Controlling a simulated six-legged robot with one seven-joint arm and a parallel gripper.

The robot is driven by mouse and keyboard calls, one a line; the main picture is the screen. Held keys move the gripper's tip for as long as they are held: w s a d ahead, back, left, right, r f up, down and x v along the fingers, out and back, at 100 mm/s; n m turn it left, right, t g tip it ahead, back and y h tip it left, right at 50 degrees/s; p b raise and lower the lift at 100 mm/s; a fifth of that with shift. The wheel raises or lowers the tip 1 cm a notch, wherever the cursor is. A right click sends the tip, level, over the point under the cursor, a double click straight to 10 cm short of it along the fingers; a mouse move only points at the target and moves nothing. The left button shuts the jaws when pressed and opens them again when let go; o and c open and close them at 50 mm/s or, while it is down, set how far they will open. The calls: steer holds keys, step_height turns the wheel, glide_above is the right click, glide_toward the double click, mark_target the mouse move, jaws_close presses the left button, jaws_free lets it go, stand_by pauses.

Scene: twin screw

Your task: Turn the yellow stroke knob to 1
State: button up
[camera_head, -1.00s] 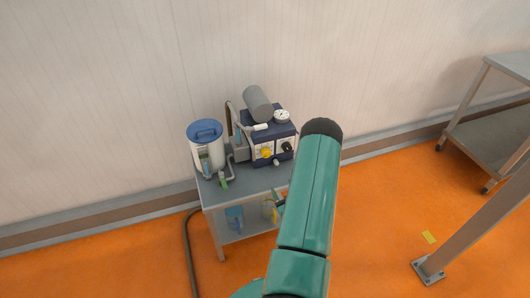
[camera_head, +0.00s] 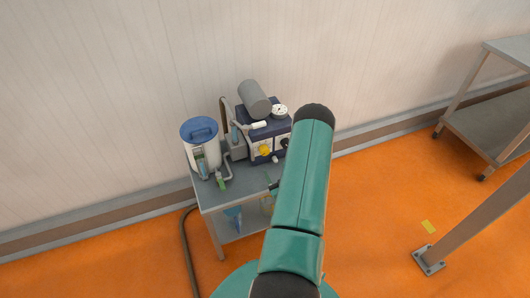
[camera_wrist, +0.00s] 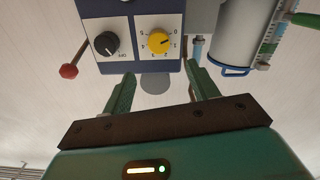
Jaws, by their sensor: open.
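The yellow stroke knob (camera_head: 265,150) is on the front of a dark blue and white pump unit (camera_head: 272,118) on a small cart. In the wrist view the yellow knob (camera_wrist: 158,42) appears upside down on a white dial plate numbered 0 to 5; I cannot read its pointer surely. A black knob marked OFF (camera_wrist: 107,43) sits beside it. My gripper (camera_wrist: 160,78) is open and empty. Its fingers are spread to either side below the yellow knob in the picture, apart from it. In the head view my arm hides most of the gripper.
A white canister with a blue lid (camera_head: 199,145) stands left of the pump. A red-tipped lever (camera_wrist: 69,71) sticks out beside the black knob. A grey cylinder (camera_head: 254,99) and white gauge (camera_head: 280,111) are on top. A grey table (camera_head: 490,125) stands right; orange floor between is mostly clear.

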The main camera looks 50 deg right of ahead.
mark_target(266, 152)
steer(key=x, duration=1.1)
steer(key=shift+d, duration=0.1)
steer(key=c, duration=1)
steer(key=shift+m, duration=0.4)
steer(key=m, duration=0.4)
steer(key=shift+d, duration=0.1)
steer(key=shift+m, duration=2)
